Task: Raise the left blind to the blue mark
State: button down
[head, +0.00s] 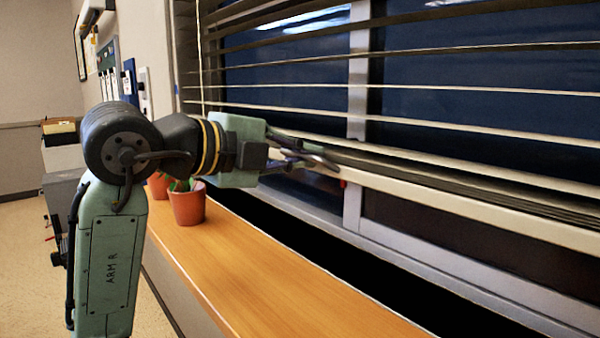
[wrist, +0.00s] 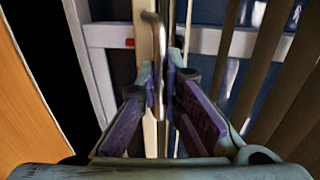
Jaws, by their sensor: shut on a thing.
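The blind (head: 470,210) hangs across the window with its pale bottom rail partway up and several slats stacked just above it. My gripper (head: 318,160) reaches to the left part of this rail. In the wrist view, my gripper's fingers (wrist: 161,90) are shut on a metal handle (wrist: 154,30) standing out from the rail (wrist: 143,35). A small red mark (head: 342,184) shows on the window frame just below the rail; it also shows in the wrist view (wrist: 129,43).
A wooden sill (head: 250,270) runs below the window, with a dark gap along its window side. Potted plants in terracotta pots (head: 187,207) stand on it under my wrist. A pull cord (head: 200,60) hangs at the blind's left end. The sill's front part is clear.

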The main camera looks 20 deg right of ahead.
notch_tip(320, 180, up, 11)
jog(key=p, duration=0.6)
jog(key=c, duration=1.7)
grip_release()
jog(key=v, duration=1.2)
